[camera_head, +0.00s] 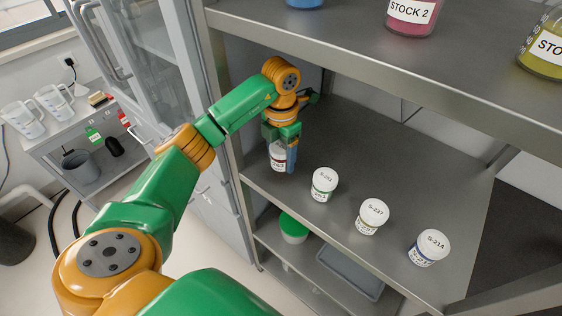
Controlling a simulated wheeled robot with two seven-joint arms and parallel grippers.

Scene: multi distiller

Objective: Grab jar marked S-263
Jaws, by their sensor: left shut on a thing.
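A small white jar (277,158) with a dark red label stands at the left end of the middle shelf (345,150). My left gripper (281,150) reaches down over it and is shut on it; the fingers hide its lid, so its marking cannot be read. To its right stand a jar marked S-251 (324,185), a jar marked S-237 (372,216) and a jar marked S-214 (428,248), all upright. My right gripper is not in view.
The upper shelf (400,65) overhangs the jars and carries stock bottles, one pink (412,15) and one yellow (545,48). Below are a green-lidded tub (293,228) and a grey tray (350,271). The back of the middle shelf is clear.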

